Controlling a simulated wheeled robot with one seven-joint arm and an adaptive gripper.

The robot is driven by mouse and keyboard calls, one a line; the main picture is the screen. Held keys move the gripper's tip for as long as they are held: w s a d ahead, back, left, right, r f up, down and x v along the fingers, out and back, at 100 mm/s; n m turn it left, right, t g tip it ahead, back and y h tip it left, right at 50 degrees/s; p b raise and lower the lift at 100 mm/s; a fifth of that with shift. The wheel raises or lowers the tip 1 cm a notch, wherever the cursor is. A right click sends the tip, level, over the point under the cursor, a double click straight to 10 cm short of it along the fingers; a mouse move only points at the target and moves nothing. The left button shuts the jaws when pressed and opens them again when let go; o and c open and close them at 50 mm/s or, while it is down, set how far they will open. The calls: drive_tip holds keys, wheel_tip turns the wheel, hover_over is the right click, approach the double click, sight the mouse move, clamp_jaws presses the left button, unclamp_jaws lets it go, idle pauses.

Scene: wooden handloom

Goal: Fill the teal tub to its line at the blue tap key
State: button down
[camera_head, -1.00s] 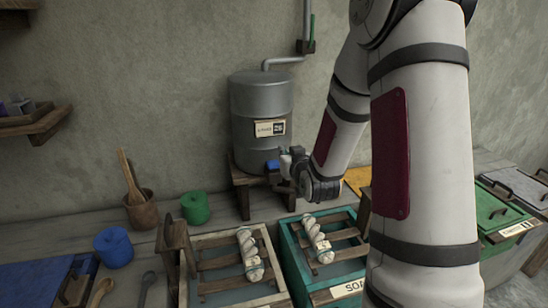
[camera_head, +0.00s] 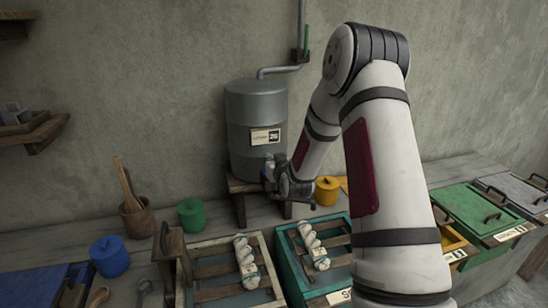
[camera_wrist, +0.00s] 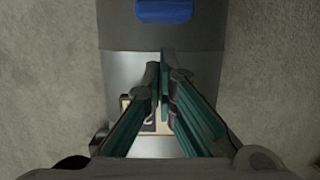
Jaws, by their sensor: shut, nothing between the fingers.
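The teal tub (camera_head: 287,268) stands on the bench below the metal tank, with wooden slats and a white twisted skein across it; its water level and line are not readable. The blue tap key (camera_wrist: 165,10) shows at the top edge of the wrist view, in front of the tank. My gripper (camera_wrist: 161,72) is shut and empty, its fingertips apart from the key in that picture. In the head view my gripper (camera_head: 275,170) is at the tank's lower front, where it and my wrist largely hide the tap.
The grey metal tank (camera_head: 256,108) sits on a wooden stand, a pipe rising behind. A pale-rimmed tub (camera_head: 184,288) with a skein adjoins the teal one. Blue (camera_head: 110,257), green (camera_head: 191,214) and yellow (camera_head: 327,190) pots stand around. A green-lidded bin (camera_head: 470,207) is at right.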

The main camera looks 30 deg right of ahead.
drive_tip(key=shift+f, duration=0.85)
drive_tip(key=shift+a+f, duration=0.1)
drive_tip(key=shift+f, duration=0.8)
drive_tip(key=shift+s+f+b, duration=0.1)
drive_tip(key=shift+f+b, duration=0.2)
drive_tip(key=shift+f, duration=0.1)
drive_tip(key=shift+s+f, duration=0.15)
drive_tip(key=shift+f, duration=0.05)
idle(0.6)
idle(2.8)
drive_tip(key=shift+r, duration=0.55)
wheel_tip(320, 180, up, 4)
drive_tip(key=shift+r+p, duration=0.15)
drive_tip(key=shift+p, duration=0.35)
drive_tip(key=v, duration=0.9)
drive_tip(key=shift+s, duration=0.2)
